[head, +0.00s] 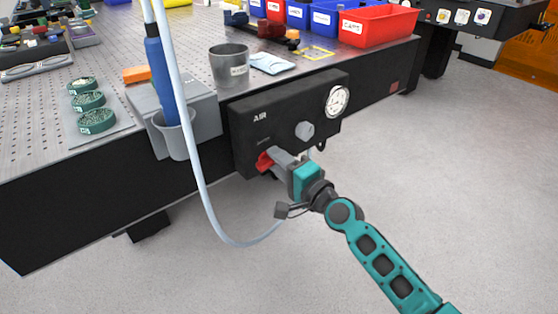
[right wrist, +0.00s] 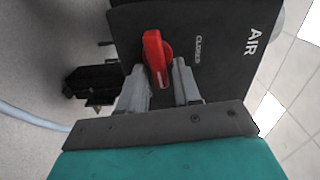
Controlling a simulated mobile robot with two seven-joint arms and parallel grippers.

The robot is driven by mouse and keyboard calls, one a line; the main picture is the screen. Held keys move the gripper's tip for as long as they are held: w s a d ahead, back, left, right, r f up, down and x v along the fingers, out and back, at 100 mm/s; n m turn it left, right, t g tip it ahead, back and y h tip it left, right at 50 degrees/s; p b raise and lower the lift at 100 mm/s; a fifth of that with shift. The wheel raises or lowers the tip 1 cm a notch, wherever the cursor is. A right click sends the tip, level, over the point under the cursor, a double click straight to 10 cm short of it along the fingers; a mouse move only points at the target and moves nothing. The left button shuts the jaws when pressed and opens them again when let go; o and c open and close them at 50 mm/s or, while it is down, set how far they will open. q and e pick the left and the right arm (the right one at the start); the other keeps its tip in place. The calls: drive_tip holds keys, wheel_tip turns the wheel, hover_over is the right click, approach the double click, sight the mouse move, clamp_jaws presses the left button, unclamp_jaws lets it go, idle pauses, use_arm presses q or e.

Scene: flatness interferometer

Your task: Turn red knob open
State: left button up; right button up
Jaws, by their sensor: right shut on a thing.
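The red knob (head: 264,161) is on the front of the black AIR panel (head: 245,137), at its lower left in the head view. In the right wrist view the red knob (right wrist: 155,57) has a raised bar handle, and the word CLOSED is printed on the panel beside it. My right gripper (head: 276,158) is at the knob, with its grey fingers (right wrist: 167,82) on either side of the red handle. It is shut on the knob. The fingers partly hide the knob in the head view. My left gripper is not in view.
A round gauge (head: 337,100) and a grey knob (head: 305,130) are on the same panel. A pale hose (head: 205,190) hangs left of the panel, near a grey holder (head: 204,123). The floor (head: 450,190) to the right is clear.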

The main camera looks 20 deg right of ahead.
drive_tip(key=shift+m, duration=0.6)
drive_tip(key=o, duration=0.8)
drive_tip(key=shift+c, duration=0.2)
drive_tip(key=b+v, duration=0.1)
drive_tip(key=v, duration=1.2)
